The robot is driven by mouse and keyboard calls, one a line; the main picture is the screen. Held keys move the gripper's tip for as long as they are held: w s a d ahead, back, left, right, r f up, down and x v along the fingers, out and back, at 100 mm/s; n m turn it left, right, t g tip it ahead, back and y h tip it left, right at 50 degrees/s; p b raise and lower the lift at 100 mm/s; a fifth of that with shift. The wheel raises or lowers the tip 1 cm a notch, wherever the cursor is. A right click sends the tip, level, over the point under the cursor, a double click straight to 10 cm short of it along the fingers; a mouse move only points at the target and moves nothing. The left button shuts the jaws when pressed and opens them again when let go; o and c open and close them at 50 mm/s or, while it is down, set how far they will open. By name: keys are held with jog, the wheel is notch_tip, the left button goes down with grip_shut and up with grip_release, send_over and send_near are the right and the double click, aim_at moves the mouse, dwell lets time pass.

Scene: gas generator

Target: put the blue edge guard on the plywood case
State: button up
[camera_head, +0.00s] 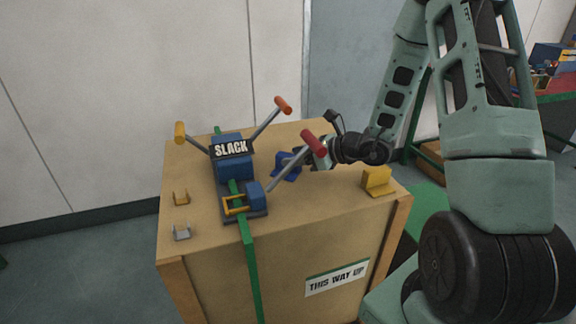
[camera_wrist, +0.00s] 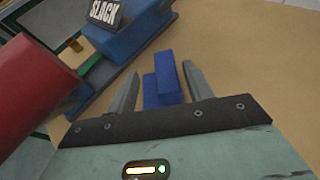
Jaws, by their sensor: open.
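The plywood case (camera_head: 300,207) stands in the middle of the head view. The blue edge guard (camera_head: 288,170) lies on its top, right of the strapping tool. In the wrist view the blue edge guard (camera_wrist: 163,80) is an L-shaped block between my finger tips. My gripper (camera_wrist: 160,70) is open, with one finger on each side of the guard. A small gap shows beside each finger; I cannot tell how low the fingers are. In the head view a red-ended handle partly hides my gripper (camera_head: 306,160).
A blue strapping tool (camera_head: 234,165) with a SLACK sign sits on a green strap (camera_head: 249,255). Its red handle (camera_head: 314,142) is close to my gripper. A yellow edge guard (camera_head: 377,180) is at the case's right edge.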

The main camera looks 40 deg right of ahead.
aim_at(287, 155)
jog(key=x, duration=0.5)
jog(key=shift+w+d+f, duration=0.1)
jog(key=shift+w+d, duration=0.1)
jog(key=shift+d, duration=0.1)
grip_shut()
jog(key=shift+r, duration=0.25)
